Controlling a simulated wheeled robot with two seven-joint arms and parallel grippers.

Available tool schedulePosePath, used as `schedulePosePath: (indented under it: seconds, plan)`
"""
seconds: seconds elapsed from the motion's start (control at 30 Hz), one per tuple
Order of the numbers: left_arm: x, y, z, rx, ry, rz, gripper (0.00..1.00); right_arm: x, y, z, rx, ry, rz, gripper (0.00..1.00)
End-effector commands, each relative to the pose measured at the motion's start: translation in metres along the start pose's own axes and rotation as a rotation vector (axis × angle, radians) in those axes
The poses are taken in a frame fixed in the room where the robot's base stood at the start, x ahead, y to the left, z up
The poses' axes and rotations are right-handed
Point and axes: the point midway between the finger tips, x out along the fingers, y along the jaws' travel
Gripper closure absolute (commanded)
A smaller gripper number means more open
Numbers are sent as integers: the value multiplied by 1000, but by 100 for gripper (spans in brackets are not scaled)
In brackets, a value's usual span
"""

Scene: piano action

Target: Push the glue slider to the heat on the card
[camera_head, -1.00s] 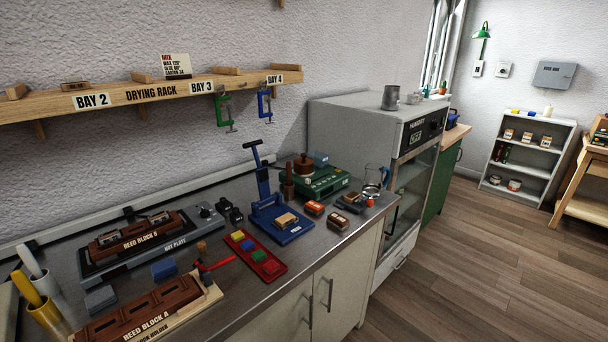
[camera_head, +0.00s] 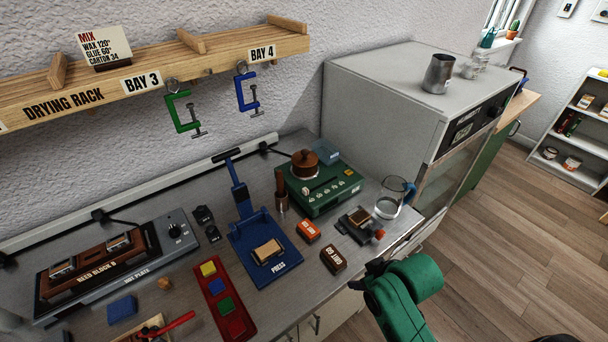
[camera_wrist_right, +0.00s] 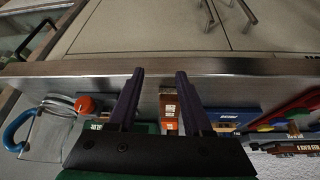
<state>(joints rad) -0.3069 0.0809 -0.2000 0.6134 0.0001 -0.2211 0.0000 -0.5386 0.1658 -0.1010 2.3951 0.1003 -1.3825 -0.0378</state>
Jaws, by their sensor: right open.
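The card (camera_head: 105,44) stands on the drying rack and reads MIX, WAX 120°, GLUE 60°, CARTON 34. A green unit (camera_head: 345,186) with a brown lidded pot (camera_head: 304,164) stands on the worktop against the wall. Small pale marks or controls show on its front; I cannot tell which is the glue slider or where it is set. My right gripper (camera_head: 376,268) is at the worktop's front edge, apart from the green unit. In the right wrist view its two dark fingers (camera_wrist_right: 160,74) are spread with nothing between them. My left gripper is not in view.
A glass jug (camera_head: 390,198), a small scale-like device (camera_head: 358,222), an orange box (camera_head: 307,231) and a dark brown box (camera_head: 333,260) stand between my right gripper and the green unit. The blue press (camera_head: 262,240) is left of them. The drying rack (camera_head: 205,75) overhangs the back.

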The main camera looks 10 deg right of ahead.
Motion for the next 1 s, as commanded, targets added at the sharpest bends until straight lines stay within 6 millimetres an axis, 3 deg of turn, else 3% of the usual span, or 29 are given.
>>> schedulePosePath:
  seconds: [0.03,0.2,0.4,0.5,0.63,0.77,1.0]
  plan:
    - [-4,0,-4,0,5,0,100,-8,1,-17,-19,57,-12,50]
    - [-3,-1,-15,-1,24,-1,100,-6,2,-64,-68,255,-60,50]
    - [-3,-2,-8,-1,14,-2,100,-13,12,-124,-99,521,-101,50]
    - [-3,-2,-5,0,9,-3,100,-22,19,-149,-101,644,-111,50]
    - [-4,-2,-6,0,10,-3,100,-28,25,-167,-94,724,-114,50]
    - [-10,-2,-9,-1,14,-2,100,-16,23,-180,-91,727,-115,50]
    - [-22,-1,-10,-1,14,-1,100,30,14,-221,-91,724,-116,50]
